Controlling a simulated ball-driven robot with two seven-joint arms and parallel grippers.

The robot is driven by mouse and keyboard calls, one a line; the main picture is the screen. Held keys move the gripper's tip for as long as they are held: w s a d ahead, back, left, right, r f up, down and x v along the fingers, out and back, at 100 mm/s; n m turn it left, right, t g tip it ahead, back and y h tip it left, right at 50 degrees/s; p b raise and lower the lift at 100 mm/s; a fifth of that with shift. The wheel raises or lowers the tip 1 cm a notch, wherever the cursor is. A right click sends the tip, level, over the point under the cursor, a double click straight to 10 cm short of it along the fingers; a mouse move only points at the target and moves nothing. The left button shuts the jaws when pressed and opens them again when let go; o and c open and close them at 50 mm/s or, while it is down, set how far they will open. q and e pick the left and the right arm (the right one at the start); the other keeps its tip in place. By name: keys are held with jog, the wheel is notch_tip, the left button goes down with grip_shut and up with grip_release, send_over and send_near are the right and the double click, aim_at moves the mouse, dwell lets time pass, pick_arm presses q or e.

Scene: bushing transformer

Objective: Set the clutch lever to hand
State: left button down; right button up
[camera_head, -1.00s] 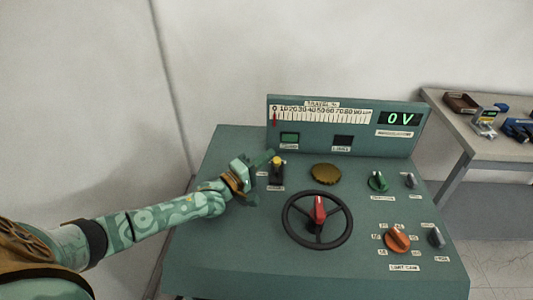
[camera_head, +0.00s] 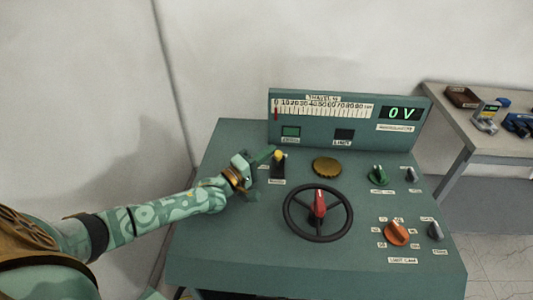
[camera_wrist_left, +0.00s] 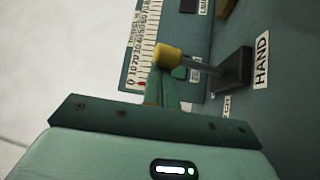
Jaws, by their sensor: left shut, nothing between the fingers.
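The clutch lever (camera_head: 278,157) has a yellow knob and a dark base on the left part of the green console. In the left wrist view its yellow knob (camera_wrist_left: 168,56) tops a grey rod that leans away from the black base (camera_wrist_left: 236,68). A "HAND" label (camera_wrist_left: 262,62) stands beside the base, on the side away from the knob. My left gripper (camera_head: 266,154) is shut and empty, its fingertips right by the knob. In the left wrist view the closed fingers (camera_wrist_left: 166,90) reach up to just below the knob; I cannot tell whether they touch it. My right gripper is not in view.
A black handwheel (camera_head: 318,238) with a red handle and a brass cap (camera_head: 326,167) are right of the lever. Green (camera_head: 377,175) and orange (camera_head: 396,233) knobs are further right. The upright gauge panel (camera_head: 350,150) closes off the console's back. A side table (camera_head: 455,110) holds tools.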

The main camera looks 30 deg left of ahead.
pick_arm(q)
jog(key=s+d+r+p, duration=0.3)
jog(key=s+r+p, duration=0.1)
jog(key=s+r, duration=0.2)
jog(key=s+d+r+p, duration=0.3)
jog(key=s+r+p, duration=0.1)
jog(key=s+r, duration=0.2)
jog(key=shift+s+d+r, duration=0.15)
jog(key=shift+d+r, duration=0.15)
jog(key=shift+d, duration=0.05)
